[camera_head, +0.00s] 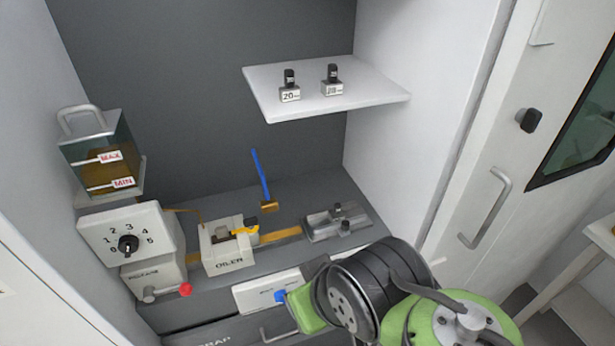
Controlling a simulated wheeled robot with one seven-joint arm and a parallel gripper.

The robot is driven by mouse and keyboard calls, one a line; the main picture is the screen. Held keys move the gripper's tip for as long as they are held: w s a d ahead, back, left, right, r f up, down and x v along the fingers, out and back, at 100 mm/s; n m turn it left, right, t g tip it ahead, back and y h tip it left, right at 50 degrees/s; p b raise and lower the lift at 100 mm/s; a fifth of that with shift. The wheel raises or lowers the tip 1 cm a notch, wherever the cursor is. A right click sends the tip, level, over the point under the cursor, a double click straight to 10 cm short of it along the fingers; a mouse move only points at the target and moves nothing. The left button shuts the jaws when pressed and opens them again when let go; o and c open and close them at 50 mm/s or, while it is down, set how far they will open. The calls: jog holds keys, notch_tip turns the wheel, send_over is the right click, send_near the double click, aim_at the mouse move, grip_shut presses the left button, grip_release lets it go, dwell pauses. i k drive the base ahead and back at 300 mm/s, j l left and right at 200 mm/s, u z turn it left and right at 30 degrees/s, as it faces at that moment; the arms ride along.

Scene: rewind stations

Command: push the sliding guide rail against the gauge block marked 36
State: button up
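A grey metal fixture (325,229) lies at the right end of the bench and looks like the guide rail unit. Small black-topped parts stand on it at its right side. I cannot tell which part slides or whether a gauge block sits in it. Two gauge blocks with black knobs stand on the white shelf: one marked 20 (290,95) and one whose label seems to read 28 (332,89). No mark 36 is readable. My green and black arm fills the lower right, in front of the bench's front edge. My gripper's fingers do not show.
An amber strip (281,236) runs from a cream unit (228,262) toward the fixture. A blue-handled brush (262,180) stands behind. A dial box (128,235) and a tank (98,160) are at left. The white shelf (375,93) overhangs the bench. A door handle (487,207) is at right.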

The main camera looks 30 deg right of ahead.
aim_at(343, 226)
jog(key=k+l+z, duration=0.1)
jog(key=z, duration=0.75)
